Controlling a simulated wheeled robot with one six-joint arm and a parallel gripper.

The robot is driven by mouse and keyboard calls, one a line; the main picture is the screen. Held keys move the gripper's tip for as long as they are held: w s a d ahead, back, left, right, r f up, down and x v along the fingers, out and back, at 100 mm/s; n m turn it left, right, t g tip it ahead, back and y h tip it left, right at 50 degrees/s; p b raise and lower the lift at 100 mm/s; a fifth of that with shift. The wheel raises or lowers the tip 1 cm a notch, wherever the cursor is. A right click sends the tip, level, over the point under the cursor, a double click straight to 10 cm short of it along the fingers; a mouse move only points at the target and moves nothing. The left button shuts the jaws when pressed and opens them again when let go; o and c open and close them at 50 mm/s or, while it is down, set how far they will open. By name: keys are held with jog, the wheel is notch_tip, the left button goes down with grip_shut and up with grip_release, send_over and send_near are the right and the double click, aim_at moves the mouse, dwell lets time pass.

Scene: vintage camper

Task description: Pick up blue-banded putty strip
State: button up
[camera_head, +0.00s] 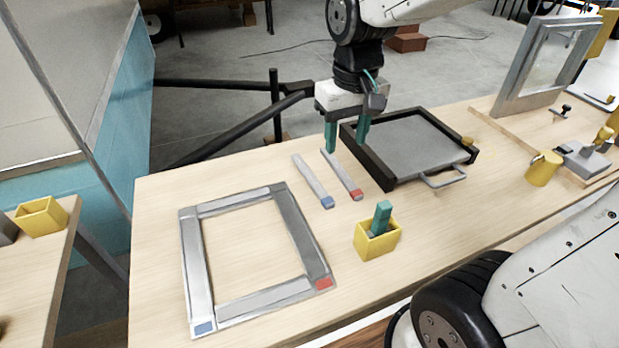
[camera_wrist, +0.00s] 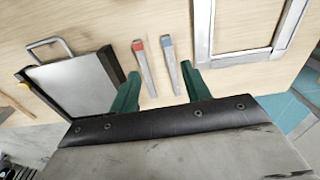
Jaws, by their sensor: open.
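The blue-banded putty strip (camera_head: 311,178) is a thin grey bar with a blue end, lying flat on the wooden table in the head view. In the wrist view the blue-banded strip (camera_wrist: 171,67) lies close beside the right finger. A similar red-banded strip (camera_head: 342,174) lies just to its right in the head view; it also shows in the wrist view (camera_wrist: 146,70). My gripper (camera_head: 347,138) is open and empty above the far ends of the strips. In the wrist view both strips appear between the green fingers of my gripper (camera_wrist: 160,80).
A grey window frame (camera_head: 194,268) with red and blue corner marks lies left of the strips. A dark-edged tray (camera_head: 378,172) with a handle stands close on the right. A yellow box (camera_head: 376,243) holding a green tool stands nearer. Bare table surrounds the strips' near ends.

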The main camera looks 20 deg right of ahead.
send_near(312, 178)
jog(key=shift+w+f+g, duration=0.1)
jog(key=shift+w+g, duration=0.2)
jog(key=shift+w, duration=0.1)
jog(key=shift+w+f, duration=0.1)
jog(key=shift+f, duration=0.25)
notch_tip(312, 178, down, 7)
jog(key=shift+f, duration=0.25)
grip_shut()
